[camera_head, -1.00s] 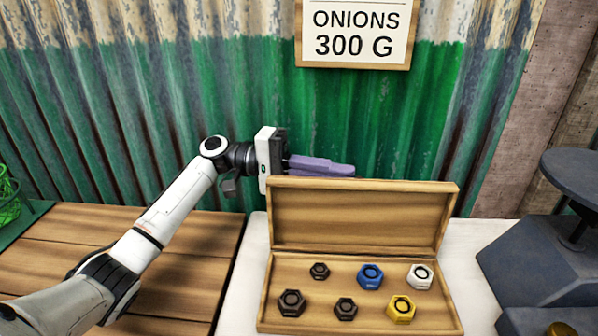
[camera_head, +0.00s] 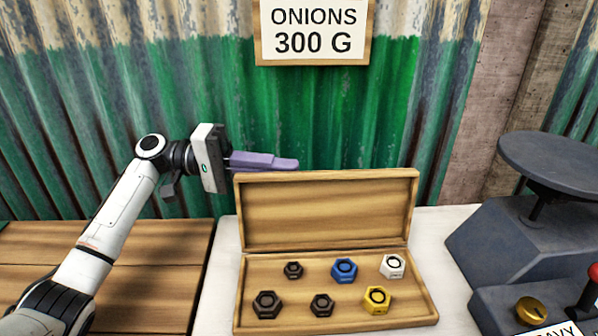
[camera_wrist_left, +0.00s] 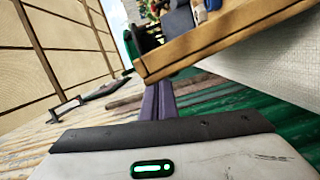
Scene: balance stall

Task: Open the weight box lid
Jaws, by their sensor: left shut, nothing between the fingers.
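The wooden weight box (camera_head: 238,290) stands on the white tabletop, with its lid (camera_head: 325,212) standing up open at the back. Several hexagonal weights lie inside: a blue one (camera_head: 344,271), a white one (camera_head: 392,266), a yellow one (camera_head: 377,300) and dark ones (camera_head: 267,304). My left gripper (camera_head: 296,163) is shut and empty, its purple fingers just above and behind the lid's top left edge. I cannot tell if they touch it. In the left wrist view the purple fingers (camera_wrist_left: 158,100) reach toward a wooden edge of the box (camera_wrist_left: 200,45). My right gripper is not in view.
A dark grey scale (camera_head: 520,235) with a round plate, a brass knob (camera_head: 531,310) and a red-tipped lever (camera_head: 594,272) stands at the right. A sign reading onions 300 g (camera_head: 312,30) hangs on the green corrugated wall (camera_head: 350,120). Wooden planks (camera_head: 130,250) lie at the left.

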